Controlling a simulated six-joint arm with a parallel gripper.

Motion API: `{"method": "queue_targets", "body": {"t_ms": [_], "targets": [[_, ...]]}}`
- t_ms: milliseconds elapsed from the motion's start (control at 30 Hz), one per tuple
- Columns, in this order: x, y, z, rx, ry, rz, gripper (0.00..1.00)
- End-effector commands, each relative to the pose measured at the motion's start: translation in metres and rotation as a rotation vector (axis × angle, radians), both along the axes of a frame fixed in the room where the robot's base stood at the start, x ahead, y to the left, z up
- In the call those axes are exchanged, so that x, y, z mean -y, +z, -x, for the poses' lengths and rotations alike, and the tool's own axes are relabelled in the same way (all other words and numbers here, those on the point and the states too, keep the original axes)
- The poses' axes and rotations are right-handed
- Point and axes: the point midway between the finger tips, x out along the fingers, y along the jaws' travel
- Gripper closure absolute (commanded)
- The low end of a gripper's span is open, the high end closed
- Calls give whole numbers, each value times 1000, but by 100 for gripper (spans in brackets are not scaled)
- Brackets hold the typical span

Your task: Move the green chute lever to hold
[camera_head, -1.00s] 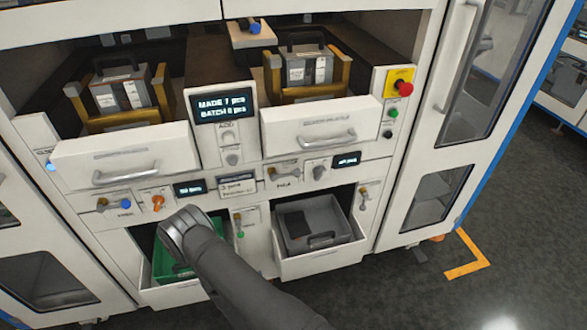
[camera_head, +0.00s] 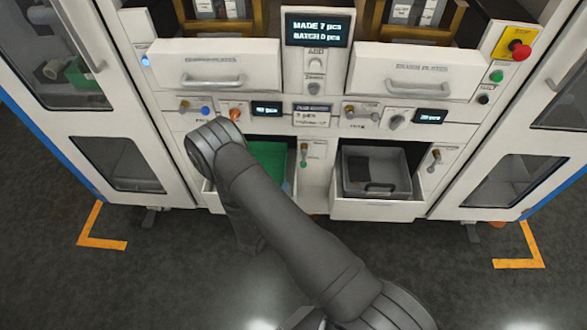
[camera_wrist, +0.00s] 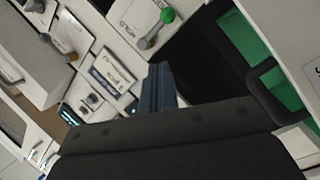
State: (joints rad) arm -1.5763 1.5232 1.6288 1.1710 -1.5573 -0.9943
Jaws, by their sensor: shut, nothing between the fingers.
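In the head view my arm hides the gripper.
A green bin (camera_head: 268,153) is left of the lever and a grey bin (camera_head: 376,178) right of it, both in open lower bays. Other knobs and small displays (camera_head: 267,109) line the panel above. A red emergency button (camera_head: 520,51) is at upper right.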

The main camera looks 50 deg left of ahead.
Motion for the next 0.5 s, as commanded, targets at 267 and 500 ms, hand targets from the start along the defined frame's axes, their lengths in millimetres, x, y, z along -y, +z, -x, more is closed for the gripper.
{"method": "queue_targets", "body": {"t_ms": [267,500], "targets": [[-32,1,22,2,-69,245,100],[-41,0,31,-8,-82,329,100]]}}
